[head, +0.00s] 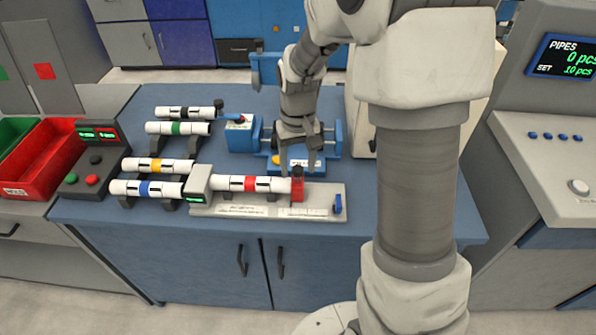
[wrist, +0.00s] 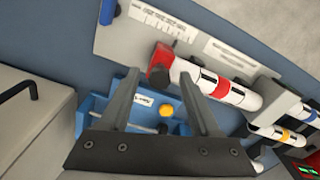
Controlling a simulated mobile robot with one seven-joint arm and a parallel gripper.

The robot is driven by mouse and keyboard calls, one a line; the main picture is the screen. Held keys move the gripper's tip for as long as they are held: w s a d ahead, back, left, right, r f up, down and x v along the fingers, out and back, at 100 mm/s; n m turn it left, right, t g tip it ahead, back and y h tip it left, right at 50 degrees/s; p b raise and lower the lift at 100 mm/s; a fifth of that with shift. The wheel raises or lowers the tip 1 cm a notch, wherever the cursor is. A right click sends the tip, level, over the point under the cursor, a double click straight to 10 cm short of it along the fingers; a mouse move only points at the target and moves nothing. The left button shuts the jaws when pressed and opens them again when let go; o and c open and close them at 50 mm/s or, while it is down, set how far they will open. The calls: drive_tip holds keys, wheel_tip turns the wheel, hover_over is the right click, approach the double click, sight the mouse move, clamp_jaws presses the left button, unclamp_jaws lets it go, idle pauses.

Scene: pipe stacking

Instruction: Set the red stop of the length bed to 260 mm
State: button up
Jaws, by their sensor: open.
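The length bed (head: 322,203) is a grey plate at the front of the blue bench, with a scale label and a small green display whose digits I cannot read. The red stop (head: 297,190) stands near its right part, with a dark knob on top. A white pipe with a red band (head: 250,184) lies on the bed, its right end at the stop. In the wrist view the red stop (wrist: 158,68) and the banded pipe (wrist: 222,88) lie beyond the fingertips. My gripper (head: 298,163) is open and empty, above and behind the stop. Its fingers (wrist: 157,72) point toward the stop.
A blue lever (head: 337,204) stands at the bed's right end. Several banded pipes (head: 150,188) lie on holders to the left. A blue fixture (head: 325,140) is behind my gripper. A button box (head: 90,160) and red bin (head: 45,160) are at far left.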

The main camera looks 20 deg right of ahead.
drive_tip(key=shift+f, duration=0.8)
clamp_jaws()
idle(0.9)
